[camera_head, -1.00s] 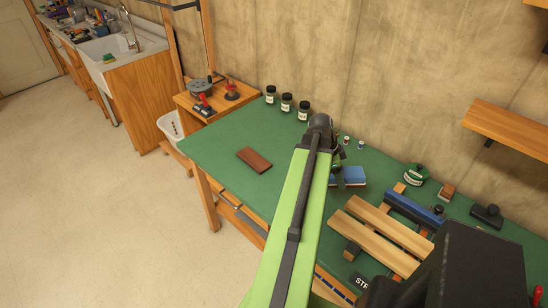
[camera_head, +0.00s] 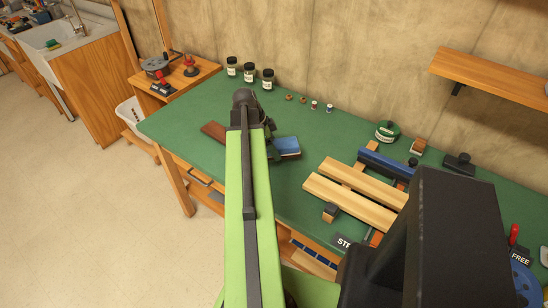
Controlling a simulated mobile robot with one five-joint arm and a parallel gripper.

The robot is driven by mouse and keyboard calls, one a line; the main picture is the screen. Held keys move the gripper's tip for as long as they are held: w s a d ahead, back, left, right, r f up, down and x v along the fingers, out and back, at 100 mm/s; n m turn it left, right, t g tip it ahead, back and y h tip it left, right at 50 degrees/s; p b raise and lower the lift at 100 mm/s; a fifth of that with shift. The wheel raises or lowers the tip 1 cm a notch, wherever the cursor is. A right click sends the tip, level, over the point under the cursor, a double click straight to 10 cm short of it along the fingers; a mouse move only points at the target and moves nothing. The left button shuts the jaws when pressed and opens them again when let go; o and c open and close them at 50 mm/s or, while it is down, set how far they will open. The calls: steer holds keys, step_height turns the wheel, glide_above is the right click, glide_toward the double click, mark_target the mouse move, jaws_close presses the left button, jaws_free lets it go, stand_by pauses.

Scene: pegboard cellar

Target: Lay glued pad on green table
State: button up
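The green table (camera_head: 185,113) runs along the wall. My green arm reaches over it, and my gripper (camera_head: 270,146) is at its far end, mostly hidden behind the arm. A blue pad (camera_head: 286,146) shows just right of the arm's end, with a dark edge below it. It moves along with my gripper, so it appears held; the fingers' contact is hidden. Its height above the tabletop is hard to judge, and no glue is visible. A brown block (camera_head: 213,131) lies on the table just left of the arm, partly covered by it.
Several dark jars (camera_head: 250,74) and small bottles (camera_head: 329,108) stand along the back. Wooden strips (camera_head: 350,200) with a blue clamp bar (camera_head: 385,165) and a green tin (camera_head: 387,131) occupy the right. The table's left end is clear.

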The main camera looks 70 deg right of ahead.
step_height(320, 180, down, 4)
steer(key=b, duration=0.4)
steer(key=shift+f, duration=0.2)
steer(key=shift+r, duration=0.25)
steer(key=shift+f, duration=0.2)
steer(key=o, duration=1.5)
steer(key=shift+r, duration=0.1)
steer(key=p+v, duration=0.5)
steer(key=v, duration=0.1)
steer(key=p+v, duration=0.5)
steer(key=p, duration=0.1)
steer(key=shift+s+r, duration=0.1)
steer(key=shift+r, duration=0.35)
steer(key=shift+a+r, duration=0.1)
steer(key=shift+r, duration=0.15)
steer(key=shift+f, duration=0.1)
steer(key=shift+w, duration=0.25)
